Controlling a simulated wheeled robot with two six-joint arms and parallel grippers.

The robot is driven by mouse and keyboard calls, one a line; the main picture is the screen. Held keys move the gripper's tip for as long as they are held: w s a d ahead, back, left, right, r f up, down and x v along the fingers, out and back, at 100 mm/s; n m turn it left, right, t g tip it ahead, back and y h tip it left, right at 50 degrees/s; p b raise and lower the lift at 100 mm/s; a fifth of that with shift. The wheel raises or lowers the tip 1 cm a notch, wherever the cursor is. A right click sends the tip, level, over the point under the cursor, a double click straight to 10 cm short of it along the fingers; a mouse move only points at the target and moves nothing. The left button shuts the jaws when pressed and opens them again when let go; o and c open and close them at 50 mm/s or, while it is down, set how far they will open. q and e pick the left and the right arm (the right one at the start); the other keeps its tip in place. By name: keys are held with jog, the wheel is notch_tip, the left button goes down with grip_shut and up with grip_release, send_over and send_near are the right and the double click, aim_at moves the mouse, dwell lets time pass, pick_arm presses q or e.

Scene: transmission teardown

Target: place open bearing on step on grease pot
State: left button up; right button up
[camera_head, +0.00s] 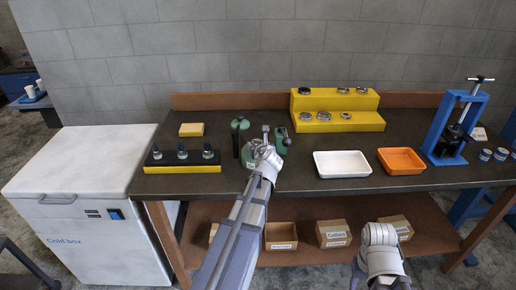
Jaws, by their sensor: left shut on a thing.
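The yellow step (338,127) stands at the back of the bench with several ring-shaped bearings on its two levels, among them a bearing (305,116) on the lower level. A green grease-pot shape (241,122) stands left of my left gripper (266,132), and another green part (281,138) shows just right of it. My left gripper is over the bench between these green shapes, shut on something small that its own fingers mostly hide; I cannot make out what. My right gripper (379,234) is low in front of the bench, its fingers unclear.
A white tray (342,174) and an orange tray (400,169) lie right of my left gripper. A blue press (452,130) stands at the right. A black and yellow rack (183,169) holds several dark parts at the left.

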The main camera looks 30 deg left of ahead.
pick_arm(q)
jog(key=o, duration=1.5)
jog(key=shift+c, duration=0.2)
jog(key=p+v, duration=0.4)
jog(key=v, duration=0.8)
jog(key=shift+p, duration=0.3)
jog(key=shift+r, duration=0.1)
jog(key=s+d+f+n+g+h, duration=0.2)
jog(key=s+d+f+n+g, duration=0.1)
jog(key=s+d+n, duration=0.3)
jog(key=s+d+f+n+g+h, duration=0.3)
jog(key=s+d+f+n, duration=0.3)
jog(key=d+n, duration=0.4)
jog(key=s+d+f+n+g+h, duration=0.2)
jog(key=s+d+f+n+g, duration=0.2)
jog(key=d, duration=0.9)
jog(key=s+n, duration=0.3)
jog(key=n, duration=0.1)
jog(key=shift+f+g, duration=0.2)
jog(key=shift+g, duration=0.2)
